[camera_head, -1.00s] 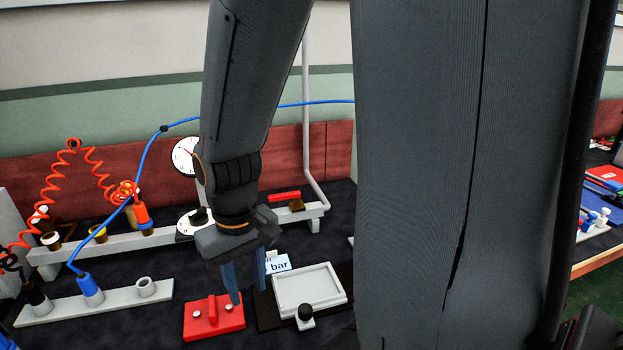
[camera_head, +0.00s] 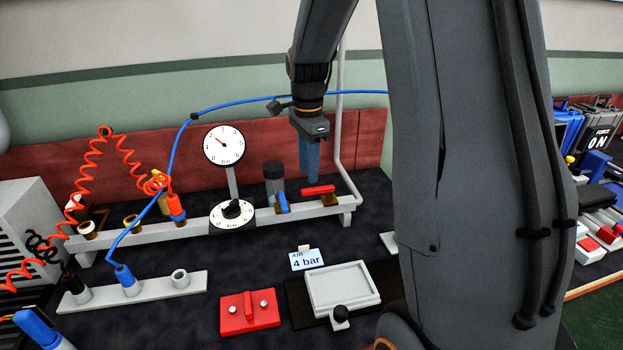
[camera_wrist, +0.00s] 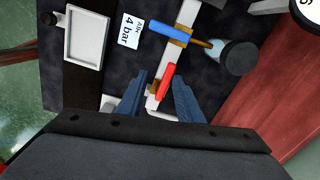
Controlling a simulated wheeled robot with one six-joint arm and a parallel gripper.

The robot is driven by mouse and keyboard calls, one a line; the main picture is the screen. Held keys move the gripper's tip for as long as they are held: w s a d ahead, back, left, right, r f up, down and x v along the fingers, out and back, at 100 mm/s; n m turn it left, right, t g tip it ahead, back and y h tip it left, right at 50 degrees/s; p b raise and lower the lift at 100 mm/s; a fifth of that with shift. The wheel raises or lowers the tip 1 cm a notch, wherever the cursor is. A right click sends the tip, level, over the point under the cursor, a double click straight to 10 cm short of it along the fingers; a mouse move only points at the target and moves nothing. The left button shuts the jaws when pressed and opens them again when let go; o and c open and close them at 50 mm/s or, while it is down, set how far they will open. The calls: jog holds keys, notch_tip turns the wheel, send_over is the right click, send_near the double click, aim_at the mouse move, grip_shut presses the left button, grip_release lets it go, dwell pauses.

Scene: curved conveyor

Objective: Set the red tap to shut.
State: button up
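The red tap (camera_head: 318,189) is a red bar handle on a brass body near the right end of the pale pipe (camera_head: 352,201). Its handle lies roughly along the pipe. It also shows in the wrist view (camera_wrist: 166,80). My gripper (camera_head: 310,180) points down just above or behind the red tap. In the wrist view my gripper (camera_wrist: 160,75) is open, one blue finger on each side of the red handle, with gaps visible. I cannot tell how far above the handle the fingertips are.
A blue tap (camera_head: 283,202) sits left of the red one, its handle across the pipe, beside a dark-topped cylinder (camera_head: 274,178). A gauge (camera_head: 224,145) and dial stand further left. A riser pipe (camera_head: 341,130) stands at right. A "4 bar" card (camera_head: 307,259) lies in front.

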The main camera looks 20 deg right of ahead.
aim_at(311, 189)
jog(key=shift+w+d+r+m, duration=0.25)
jog(key=shift+w+d+m, duration=0.5)
jog(key=shift+w+m, duration=0.2)
jog(key=shift+d+f, duration=0.1)
jog(key=shift+f, duration=0.05)
notch_tip(311, 189, down, 7)
jog(key=shift+f+p, duration=0.2)
jog(key=shift+p, duration=0.75)
jog(key=shift+m, duration=0.25)
jog(key=shift+c, duration=0.5)
grip_shut()
